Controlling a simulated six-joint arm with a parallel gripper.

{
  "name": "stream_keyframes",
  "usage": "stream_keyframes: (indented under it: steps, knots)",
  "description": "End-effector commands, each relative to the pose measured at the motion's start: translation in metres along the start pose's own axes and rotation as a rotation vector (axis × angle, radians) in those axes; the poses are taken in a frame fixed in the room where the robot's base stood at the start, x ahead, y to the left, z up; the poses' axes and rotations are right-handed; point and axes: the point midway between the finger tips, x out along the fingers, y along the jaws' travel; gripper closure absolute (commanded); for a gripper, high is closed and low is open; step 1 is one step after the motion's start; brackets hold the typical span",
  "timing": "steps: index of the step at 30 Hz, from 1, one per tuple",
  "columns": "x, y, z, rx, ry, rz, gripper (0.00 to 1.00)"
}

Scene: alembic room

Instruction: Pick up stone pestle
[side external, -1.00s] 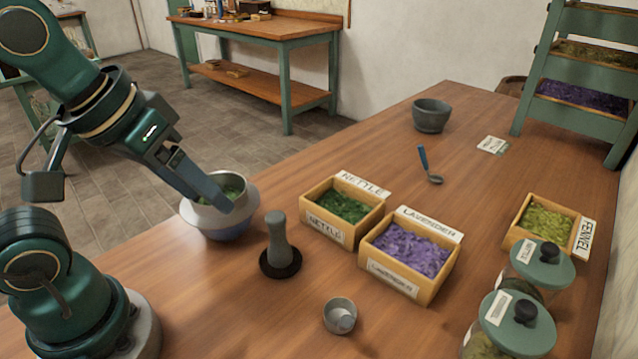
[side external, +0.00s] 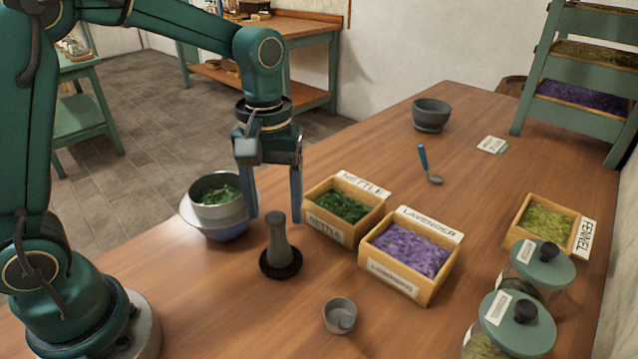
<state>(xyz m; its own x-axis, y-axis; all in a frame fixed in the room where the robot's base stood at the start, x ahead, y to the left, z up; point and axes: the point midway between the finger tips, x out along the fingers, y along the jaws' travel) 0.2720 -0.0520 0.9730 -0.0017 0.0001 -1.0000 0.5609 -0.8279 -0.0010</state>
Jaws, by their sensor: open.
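The grey stone pestle (side external: 278,240) stands upright on a round black base (side external: 281,264) on the wooden table. My gripper (side external: 273,216) is open and points straight down. In the picture its two blue fingers frame the top of the pestle, left and right of it. The fingertips look a little above or behind the pestle top; I cannot tell the exact depth. Nothing shows between the fingers except the pestle's top end. The pestle is fully visible.
A metal pot of green herbs (side external: 218,196) sits in a blue-grey bowl (side external: 222,228) left of the gripper. Nettle (side external: 327,230) and lavender (side external: 433,288) boxes stand to the right. A small metal cup (side external: 339,316) is in front. A mortar (side external: 431,115), spoon (side external: 430,166) and jars (side external: 514,325) stand farther right.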

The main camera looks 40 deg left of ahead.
Motion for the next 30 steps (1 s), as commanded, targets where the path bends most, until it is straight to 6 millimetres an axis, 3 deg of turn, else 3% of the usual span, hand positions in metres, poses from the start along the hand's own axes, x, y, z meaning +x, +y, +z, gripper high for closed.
stream_keyframes:
  steps: [9, 18, 23, 24, 30]
  knots:
    - [0.035, -0.001, 0.001, 0.001, -0.001, 0.000, 0.32]
    - [0.037, -0.001, 0.001, 0.001, 0.001, 0.001, 0.32]
    - [0.037, -0.001, 0.001, 0.001, 0.001, 0.001, 0.93]
    - [0.037, -0.001, 0.001, 0.001, 0.001, 0.001, 1.00]
    - [0.037, -0.001, 0.001, 0.001, 0.001, 0.002, 1.00]
